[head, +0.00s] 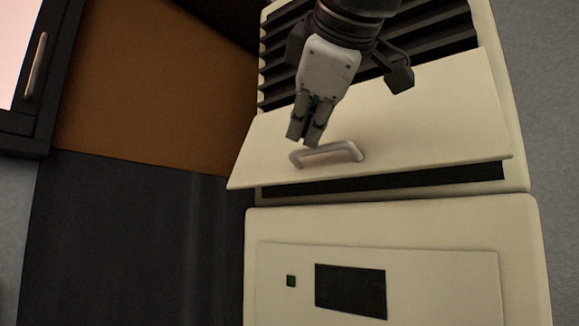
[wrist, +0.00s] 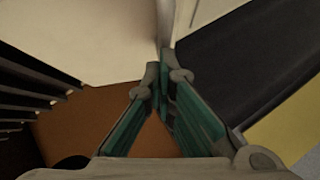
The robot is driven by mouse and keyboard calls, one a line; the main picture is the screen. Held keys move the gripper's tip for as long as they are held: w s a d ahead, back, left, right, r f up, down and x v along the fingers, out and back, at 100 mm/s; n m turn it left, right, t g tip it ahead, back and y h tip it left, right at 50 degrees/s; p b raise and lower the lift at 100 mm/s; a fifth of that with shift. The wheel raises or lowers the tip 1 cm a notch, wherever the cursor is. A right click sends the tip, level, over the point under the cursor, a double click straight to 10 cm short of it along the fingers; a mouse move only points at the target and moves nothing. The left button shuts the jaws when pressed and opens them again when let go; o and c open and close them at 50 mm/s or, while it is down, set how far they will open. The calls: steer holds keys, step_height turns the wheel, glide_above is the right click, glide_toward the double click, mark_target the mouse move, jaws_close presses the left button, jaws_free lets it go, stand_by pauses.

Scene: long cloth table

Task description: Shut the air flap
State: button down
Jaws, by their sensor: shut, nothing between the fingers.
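The air flap (head: 430,120) is a cream panel with a pale bar handle (head: 327,152) near its lower edge. It stands tilted out from the cream unit, with dark slats (head: 425,30) bare above it and a dark gap (head: 400,181) below its lower edge. My gripper (head: 304,142) is shut and empty, its fingertips just above the handle's left end in the head view; I cannot tell whether they touch. In the wrist view the fingertips (wrist: 160,82) meet beside the cream flap (wrist: 80,35), with a grey piece, probably the handle, just beyond them.
A cream lower unit (head: 400,225) with a dark window (head: 350,290) is below the flap. A brown panel (head: 150,95) and a dark panel (head: 140,240) are to the left. A dark-framed door with a handle (head: 36,65) is at the far left.

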mark_target(328, 166)
steer(key=shift+n+t, duration=0.6)
steer(key=shift+t, duration=0.2)
steer(key=f+b, duration=0.1)
steer(key=w+d+f+b, duration=0.1)
steer(key=b, duration=0.1)
steer(key=w+f+b, duration=0.1)
steer(key=b, duration=0.1)
steer(key=shift+w+d+f, duration=0.15)
steer(key=shift+w+d, duration=0.1)
steer(key=shift+d, duration=0.1)
steer(key=w+d+f+b, duration=0.1)
steer(key=b, duration=0.1)
steer(key=shift+w+n+t+h+b, duration=0.1)
steer(key=shift+n+t+h+b, duration=0.2)
steer(key=shift+n+t, duration=0.1)
steer(key=shift+w+d+t+b, duration=0.3)
steer(key=shift+w+d+b, duration=0.05)
steer(key=shift+b, duration=0.3)
steer(key=shift+n, duration=0.3)
